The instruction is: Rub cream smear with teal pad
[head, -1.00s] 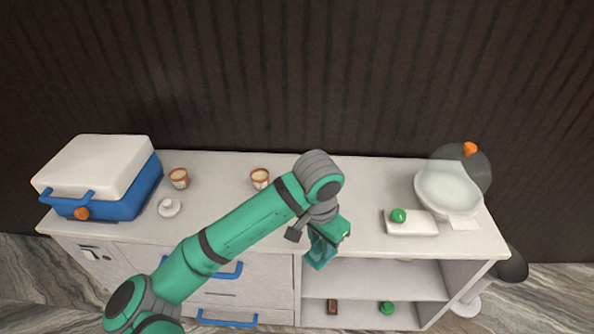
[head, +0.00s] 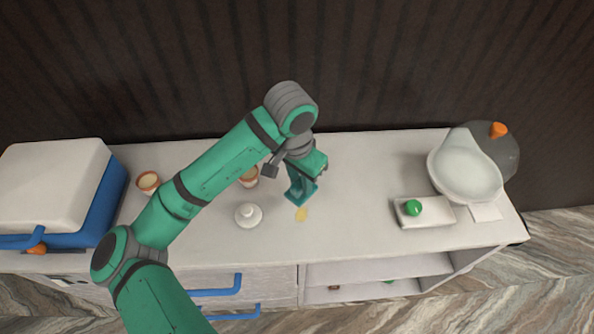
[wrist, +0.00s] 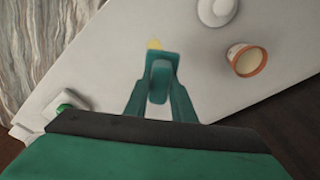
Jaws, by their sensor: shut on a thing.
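The cream smear (head: 302,214) is a small yellowish patch on the pale counter, and it also shows in the wrist view (wrist: 154,44). My gripper (head: 302,180) is shut on the teal pad (head: 301,195), which points down over the counter just behind the smear. In the wrist view the pad (wrist: 159,58) sits between my fingers, and its far edge borders the smear, partly covering it. I cannot tell whether the pad touches the counter.
A white knobbed item (head: 248,216) and a cup (head: 249,178) stand left of the pad. Another cup (head: 148,182) and a blue-and-white box (head: 95,205) are farther left. At right are a white block with green knob (head: 428,216) and a scale (head: 466,172). Counter between is clear.

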